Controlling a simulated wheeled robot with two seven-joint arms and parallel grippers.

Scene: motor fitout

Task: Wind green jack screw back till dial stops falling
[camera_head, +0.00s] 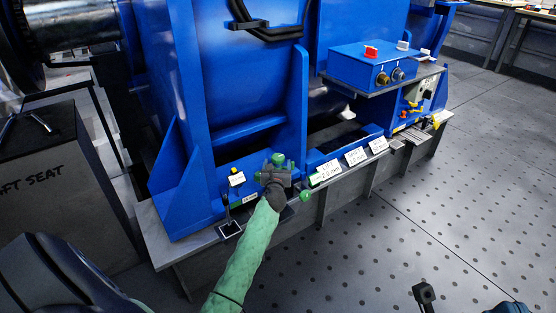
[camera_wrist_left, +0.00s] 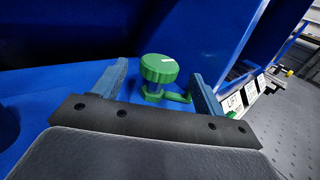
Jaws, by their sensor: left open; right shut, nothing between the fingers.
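The green jack screw has a ribbed round knob (camera_head: 278,159) above a blue base; the knob shows clearly in the left wrist view (camera_wrist_left: 158,69), with a green arm beneath it. My left gripper (camera_head: 275,175) is at the knob, and its open fingers (camera_wrist_left: 157,90) stand on either side with gaps visible to both sides. It does not appear to touch the knob. My right gripper (camera_head: 424,294) is shut and empty, low over the floor at the bottom right. I cannot make out a dial reading in either view.
A second green ball knob (camera_head: 305,195) sticks out at the ledge's front edge. White lift cards (camera_head: 325,172) stand to its right. A small black lever (camera_head: 229,228) is at the left. A blue control box (camera_head: 373,65) sits behind. The perforated floor (camera_head: 440,190) is clear.

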